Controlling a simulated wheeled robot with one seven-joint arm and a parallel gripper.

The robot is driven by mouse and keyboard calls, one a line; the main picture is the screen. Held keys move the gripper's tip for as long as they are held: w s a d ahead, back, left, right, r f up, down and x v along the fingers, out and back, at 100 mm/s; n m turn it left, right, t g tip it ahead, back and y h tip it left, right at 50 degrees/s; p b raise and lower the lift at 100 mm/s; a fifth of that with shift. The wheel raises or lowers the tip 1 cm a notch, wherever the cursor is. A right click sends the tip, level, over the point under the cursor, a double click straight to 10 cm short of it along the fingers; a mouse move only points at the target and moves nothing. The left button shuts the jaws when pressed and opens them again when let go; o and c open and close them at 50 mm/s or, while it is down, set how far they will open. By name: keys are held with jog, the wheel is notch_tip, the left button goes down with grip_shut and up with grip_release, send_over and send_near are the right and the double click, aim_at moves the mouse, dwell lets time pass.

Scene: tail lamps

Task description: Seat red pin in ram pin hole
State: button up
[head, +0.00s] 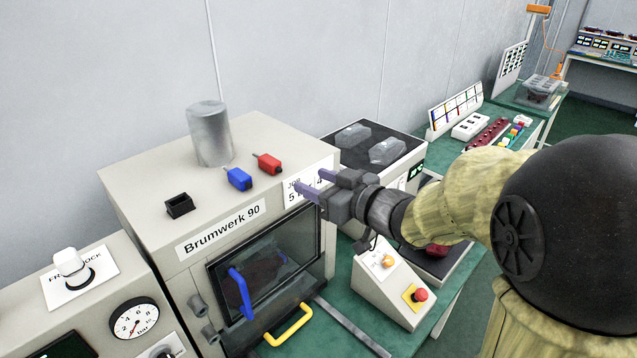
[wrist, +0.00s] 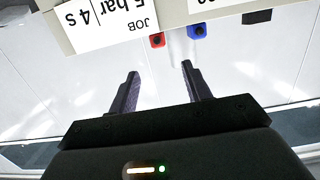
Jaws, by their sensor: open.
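The red pin (head: 267,163), with a blocky red head, lies on top of the beige Brumwerk 90 press (head: 130,175), beside a similar blue pin (head: 238,178). In the wrist view the red pin (wrist: 157,41) shows ahead, above the gap between my fingers. My gripper (head: 312,182) is open and empty, to the right of the red pin and apart from it, near the JOB card; its fingers also show in the wrist view (wrist: 160,72). A grey cylinder (head: 209,135) stands on the press top. I cannot make out the ram pin hole.
A small black open block (head: 180,205) sits on the press top's front left. The press has a clear front door (head: 265,260) with a blue handle (head: 241,292) and a yellow handle (head: 288,325) below. A control box (head: 388,285) with a red button stands at the right.

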dwell(0.3)
jog(key=d+f+m+h, duration=0.6)
jog(key=d+f+h, duration=0.3)
jog(key=d, duration=0.4)
jog(key=s+d+f+m+g+h, duration=0.3)
jog(key=s+d+f+g, duration=0.2)
jog(key=s, duration=1)
notch_tip(320, 180, down, 5)
jog(key=g, duration=0.3)
jog(key=shift+s+m, duration=0.3)
jog(key=shift+s, duration=0.1)
jog(key=shift+o, duration=0.4)
